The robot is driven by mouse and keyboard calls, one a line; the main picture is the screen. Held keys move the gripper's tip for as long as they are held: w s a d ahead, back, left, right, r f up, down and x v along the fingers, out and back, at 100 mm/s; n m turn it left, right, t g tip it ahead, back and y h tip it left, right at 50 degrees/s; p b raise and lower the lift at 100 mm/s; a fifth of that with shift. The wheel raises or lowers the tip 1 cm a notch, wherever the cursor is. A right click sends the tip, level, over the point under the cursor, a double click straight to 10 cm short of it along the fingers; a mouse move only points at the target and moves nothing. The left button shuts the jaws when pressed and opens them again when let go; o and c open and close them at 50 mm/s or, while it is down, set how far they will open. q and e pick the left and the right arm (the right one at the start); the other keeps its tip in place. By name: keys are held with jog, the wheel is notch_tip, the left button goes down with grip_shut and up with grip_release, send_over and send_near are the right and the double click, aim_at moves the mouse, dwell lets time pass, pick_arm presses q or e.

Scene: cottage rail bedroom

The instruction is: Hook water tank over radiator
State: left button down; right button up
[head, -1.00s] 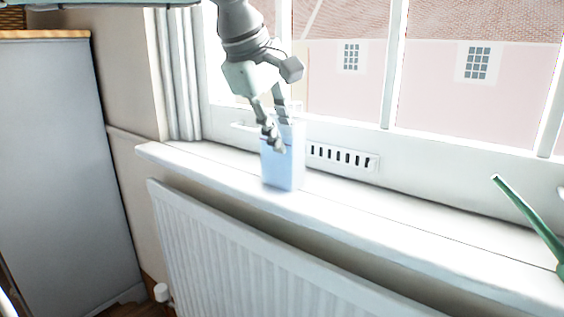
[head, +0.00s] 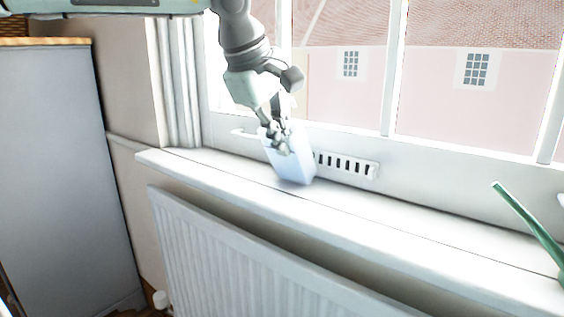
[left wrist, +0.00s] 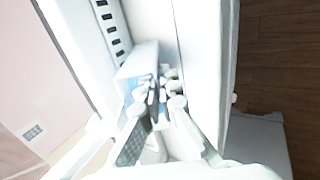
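The water tank (head: 296,165) is a small pale blue-white box at the windowsill. It is tilted in the head view, its top leaning left. My left gripper (head: 279,139) is at its upper end with the fingers closed on its wall. In the left wrist view the tank (left wrist: 139,62) shows beyond the fingers (left wrist: 158,92), with a blue face partly hidden by them. I cannot tell whether the tank's bottom touches the sill. The white ribbed radiator (head: 225,250) is on the wall below the sill. My right gripper is not in view.
A green spout-like thing (head: 528,222) stands at the right. A grey cabinet (head: 60,170) stands at the left.

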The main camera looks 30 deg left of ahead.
pick_arm(q)
jog(key=shift+r+p, duration=1.05)
jog(key=shift+r, duration=0.4)
